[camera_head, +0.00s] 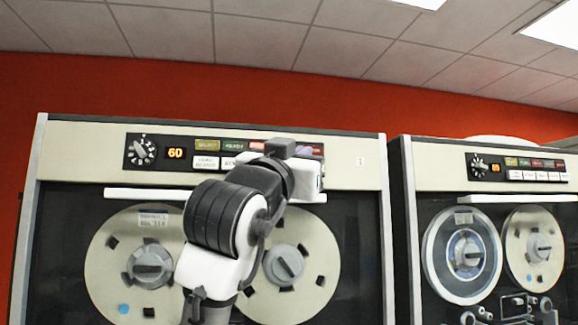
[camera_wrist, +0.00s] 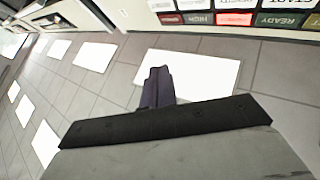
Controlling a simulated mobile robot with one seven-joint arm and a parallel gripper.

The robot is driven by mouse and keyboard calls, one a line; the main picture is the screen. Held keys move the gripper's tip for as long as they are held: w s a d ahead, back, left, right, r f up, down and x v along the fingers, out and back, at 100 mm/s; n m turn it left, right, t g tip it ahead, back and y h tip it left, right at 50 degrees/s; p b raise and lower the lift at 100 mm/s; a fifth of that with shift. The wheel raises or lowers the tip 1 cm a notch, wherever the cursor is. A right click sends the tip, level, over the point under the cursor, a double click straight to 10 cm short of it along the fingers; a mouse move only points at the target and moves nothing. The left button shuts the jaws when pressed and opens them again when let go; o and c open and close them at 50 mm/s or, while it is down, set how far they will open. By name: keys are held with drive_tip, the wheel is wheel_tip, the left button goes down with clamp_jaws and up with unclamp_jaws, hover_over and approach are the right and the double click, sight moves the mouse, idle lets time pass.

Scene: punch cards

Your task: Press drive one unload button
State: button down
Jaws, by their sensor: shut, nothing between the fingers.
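The nearer left tape drive (camera_head: 80,165) bears a small "1" at the upper right of its pale panel. Its button block (camera_head: 207,153) has a coloured row above a white row, partly covered by my arm. In the wrist view the block appears upside down, with red, dark red and green coloured keys (camera_wrist: 235,19) and white keys (camera_wrist: 238,3) cut off by the top edge. I cannot tell which white key is unload. My gripper (camera_wrist: 158,72) is shut and empty, apart from the keys in that picture.
A dial (camera_head: 142,151) and orange "60" display (camera_head: 175,153) sit left of the buttons. Two tape reels (camera_head: 115,250) are below, behind my arm. A second tape drive (camera_head: 440,175) stands at the right.

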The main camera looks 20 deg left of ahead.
drive_tip(key=w+a+p, duration=0.1)
drive_tip(key=w+a, duration=0.4)
drive_tip(key=w, duration=0.2)
drive_tip(key=shift+p, duration=0.4)
drive_tip(key=shift+w, duration=0.15)
idle(1.7)
drive_tip(key=shift+w+a, duration=0.15)
drive_tip(key=shift+w, duration=0.15)
